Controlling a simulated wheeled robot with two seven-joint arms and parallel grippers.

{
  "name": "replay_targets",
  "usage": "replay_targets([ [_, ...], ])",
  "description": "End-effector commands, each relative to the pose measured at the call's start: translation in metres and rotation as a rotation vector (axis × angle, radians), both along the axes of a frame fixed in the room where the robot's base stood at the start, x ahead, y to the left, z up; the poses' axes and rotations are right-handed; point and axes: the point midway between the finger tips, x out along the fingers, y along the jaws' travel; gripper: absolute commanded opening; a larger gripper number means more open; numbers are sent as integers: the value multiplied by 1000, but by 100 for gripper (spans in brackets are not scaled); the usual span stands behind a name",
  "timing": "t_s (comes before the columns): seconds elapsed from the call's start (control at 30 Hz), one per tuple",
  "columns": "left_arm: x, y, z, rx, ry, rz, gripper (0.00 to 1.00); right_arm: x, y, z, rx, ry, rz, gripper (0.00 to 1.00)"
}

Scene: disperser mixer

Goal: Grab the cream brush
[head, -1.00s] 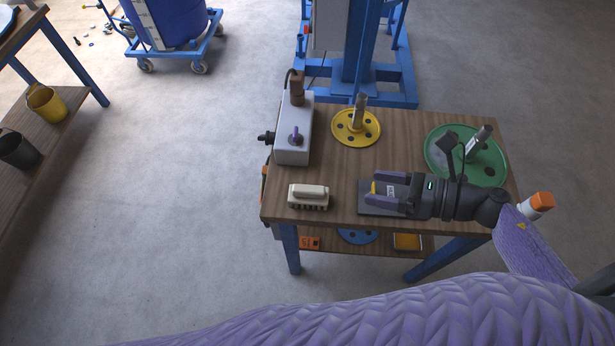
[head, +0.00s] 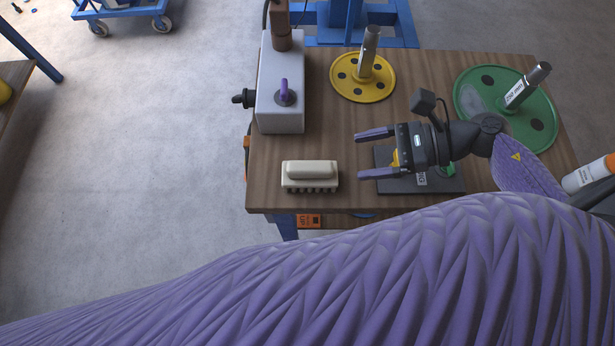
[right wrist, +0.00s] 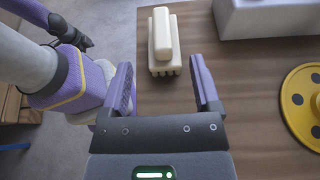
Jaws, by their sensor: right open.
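The cream brush (head: 309,175) lies bristles down on the wooden table, near its front left corner. It also shows in the right wrist view (right wrist: 163,40), ahead of the fingertips and roughly between their lines. My right gripper (head: 358,154) is open and empty, to the right of the brush in the head view, its two purple fingers pointing left toward it. My left gripper is not in the head view.
A grey box (head: 280,82) with a purple knob stands behind the brush. A yellow disc (head: 345,84) and a green disc (head: 540,105) with upright shafts lie farther back. A dark plate (head: 445,183) lies under my right gripper. The table (head: 350,205) is bare around the brush.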

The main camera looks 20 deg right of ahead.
Motion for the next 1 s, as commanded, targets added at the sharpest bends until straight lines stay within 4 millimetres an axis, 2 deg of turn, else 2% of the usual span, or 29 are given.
replay_targets([
  [0.03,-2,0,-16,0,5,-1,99,0,0,-18,1,5,0,79],
  [0.07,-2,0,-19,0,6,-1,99,0,0,-21,1,6,0,79],
  [0.37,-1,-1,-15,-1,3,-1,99,13,43,-33,3,4,-2,79],
  [0.6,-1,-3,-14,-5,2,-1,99,25,85,-46,4,5,-1,79],
  [0.87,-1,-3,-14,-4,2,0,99,27,91,-49,0,5,-1,79],
  [1.0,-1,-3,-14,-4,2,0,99,26,90,-49,0,5,-1,52],
])
